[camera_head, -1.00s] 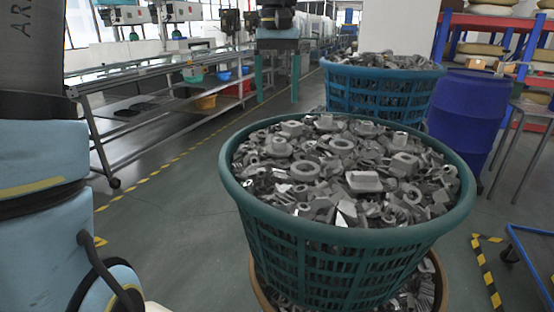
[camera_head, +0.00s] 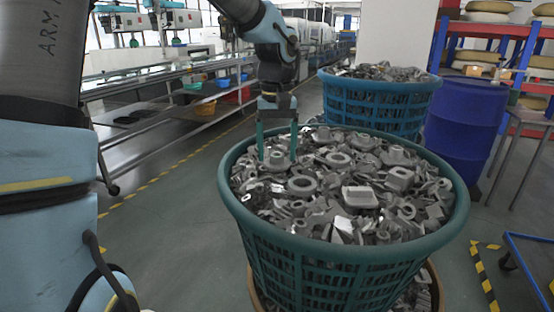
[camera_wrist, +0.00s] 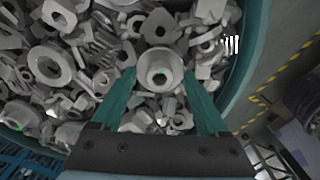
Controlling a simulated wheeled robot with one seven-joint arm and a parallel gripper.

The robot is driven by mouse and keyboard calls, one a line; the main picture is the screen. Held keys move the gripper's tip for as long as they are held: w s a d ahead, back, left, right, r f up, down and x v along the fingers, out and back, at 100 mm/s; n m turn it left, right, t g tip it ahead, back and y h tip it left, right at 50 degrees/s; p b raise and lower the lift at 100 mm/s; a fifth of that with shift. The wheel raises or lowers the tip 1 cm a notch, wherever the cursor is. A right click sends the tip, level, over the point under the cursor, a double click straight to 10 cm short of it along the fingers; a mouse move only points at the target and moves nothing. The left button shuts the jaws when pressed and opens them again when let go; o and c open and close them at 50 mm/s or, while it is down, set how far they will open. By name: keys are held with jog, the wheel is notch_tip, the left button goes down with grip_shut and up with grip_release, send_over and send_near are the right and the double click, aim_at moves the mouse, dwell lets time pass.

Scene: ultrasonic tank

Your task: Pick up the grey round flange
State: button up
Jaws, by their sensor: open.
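The grey round flange (camera_head: 277,162), with a raised hub and a centre hole, lies on top of the heap of grey metal parts, near the back left of the green basket (camera_head: 232,190). In the wrist view the flange (camera_wrist: 159,68) sits in the upper middle, its hole facing the camera. My gripper (camera_head: 278,157) is open, pointing down over the flange. Its two green fingers (camera_wrist: 159,76) show one on each side of the flange, with a small gap to it. Whether the tips are level with the flange is hard to tell.
Other grey rings and blocks crowd around the flange, including a ring (camera_head: 302,185) and a pale square block (camera_head: 360,197). The basket's rim is close to the left. A blue basket (camera_head: 375,100) of parts and a blue barrel (camera_head: 465,125) stand behind.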

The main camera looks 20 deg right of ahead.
grip_shut()
dwell(0.6)
